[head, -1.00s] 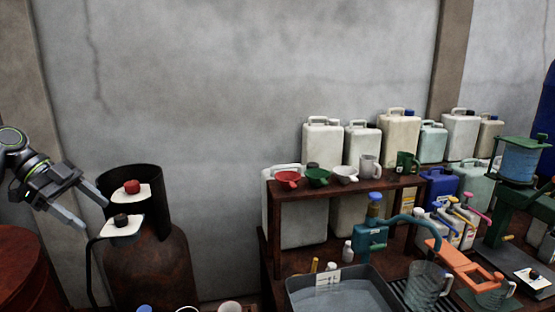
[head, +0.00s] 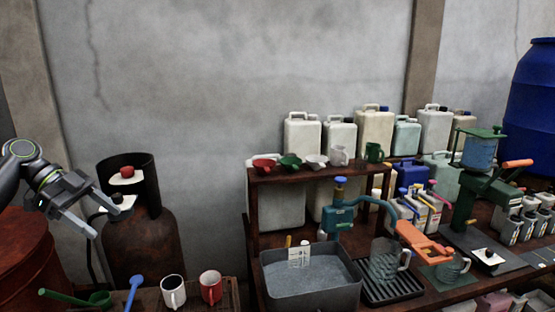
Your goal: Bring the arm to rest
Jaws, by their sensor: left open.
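My left gripper (head: 99,219) is at the left of the head view, in front of the rusty gas cylinder (head: 143,246). Its two fingers are spread apart with nothing between them. The arm comes in from the left edge above a dark red drum. Behind the fingers, white cards with a red knob (head: 127,172) and a black knob (head: 117,198) show at the cylinder's collar. My right gripper does not show.
At right are a grey basin (head: 310,291), a teal pump (head: 338,215), an orange-handled tool (head: 422,243) and a shelf of jugs.

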